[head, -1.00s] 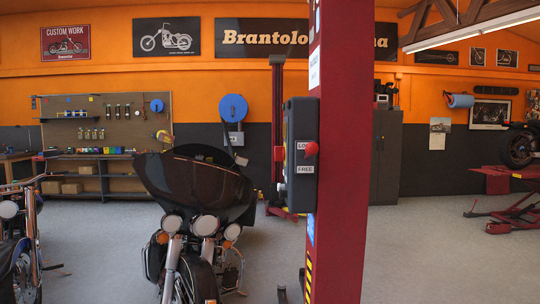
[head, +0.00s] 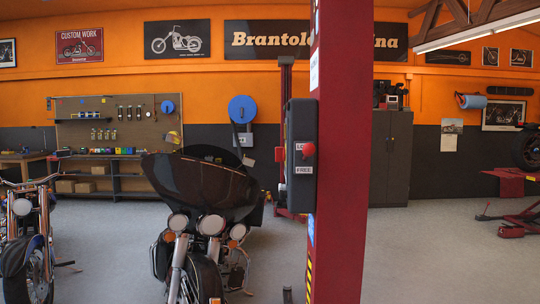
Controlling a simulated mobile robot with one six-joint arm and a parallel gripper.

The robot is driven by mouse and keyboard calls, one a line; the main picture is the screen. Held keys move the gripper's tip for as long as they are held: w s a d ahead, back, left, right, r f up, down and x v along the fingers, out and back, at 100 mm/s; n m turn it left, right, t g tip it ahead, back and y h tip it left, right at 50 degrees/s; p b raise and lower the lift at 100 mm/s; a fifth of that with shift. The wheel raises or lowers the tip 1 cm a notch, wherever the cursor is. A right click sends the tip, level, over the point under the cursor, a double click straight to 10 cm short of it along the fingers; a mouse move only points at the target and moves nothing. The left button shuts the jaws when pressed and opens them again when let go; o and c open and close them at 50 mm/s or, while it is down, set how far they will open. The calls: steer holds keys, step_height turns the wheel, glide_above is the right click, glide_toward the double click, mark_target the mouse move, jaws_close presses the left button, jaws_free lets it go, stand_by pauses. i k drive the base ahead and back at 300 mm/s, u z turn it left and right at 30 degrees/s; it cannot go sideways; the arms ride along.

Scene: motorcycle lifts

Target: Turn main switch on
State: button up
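A dark grey control box (head: 301,190) is fixed to the left side of a red lift post (head: 341,190), right of the picture's middle. It stands upright and shows at a steep angle. A red knob (head: 308,149) sticks out of its face, with a small label partly hidden behind it. A lower label (head: 303,169) shows foreshortened lettering. I cannot tell whether this knob is the main switch, or its on or off position. My gripper is not in view.
A dark motorcycle (head: 200,190) stands left of the post, and another (head: 30,240) at the far left. A grey cabinet (head: 391,155) stands behind the post. Red lift parts (head: 515,225) lie at the right. Grey floor (head: 425,255) is clear right of the post.

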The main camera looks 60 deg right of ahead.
mark_target(279, 151)
steer(key=z, duration=0.1)
steer(key=i, duration=0.95)
steer(key=u, duration=0.1)
